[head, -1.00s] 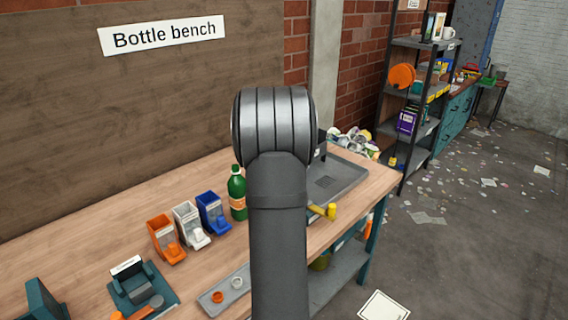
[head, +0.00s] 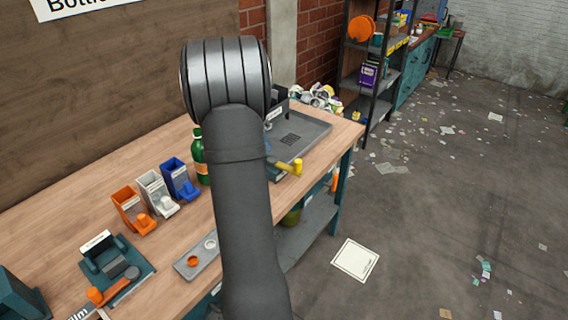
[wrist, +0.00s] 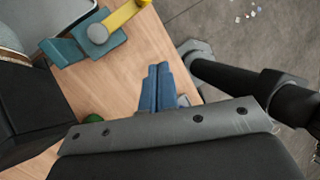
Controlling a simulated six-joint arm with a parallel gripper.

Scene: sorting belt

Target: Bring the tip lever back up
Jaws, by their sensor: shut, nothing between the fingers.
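The tip lever (head: 285,165) is a yellow bar with a thicker yellow end, at the front edge of the grey tray (head: 318,131) in the head view. It lies low, pointing outward over the bench's front edge. In the wrist view the yellow lever (wrist: 125,14) joins a grey round pivot on a teal bracket at the top left. My gripper (wrist: 159,68) shows blue fingers shut together with nothing between them, over the wooden bench top and apart from the lever. In the head view my arm hides the gripper.
A green bottle (head: 200,160) stands left of my arm; its green top (wrist: 93,118) shows near my wrist. Orange, white and blue bins (head: 178,181) stand further left. A small grey tray (head: 196,258) lies at the front edge. Bare bench (wrist: 150,50) lies around my fingers.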

